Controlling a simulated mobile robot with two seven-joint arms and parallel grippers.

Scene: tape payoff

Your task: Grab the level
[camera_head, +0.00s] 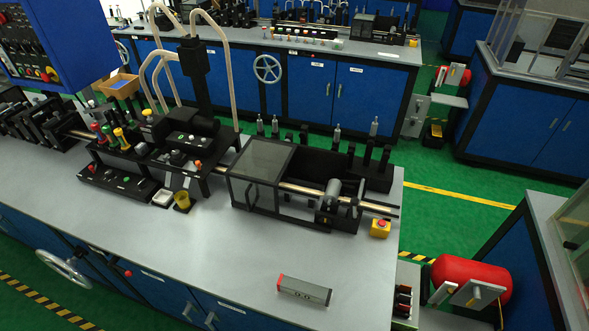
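The level (304,290) is a short grey bar with a red end at its left and small dark round marks on its front face. It lies on the grey workbench top (215,262), near the front right corner. It is fully visible and nothing touches it except the bench. Neither of my grippers shows in the head camera view.
Behind the level stands a black machine with a clear guard box (262,172). A yellow block with a red button (381,228) sits near the right edge.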

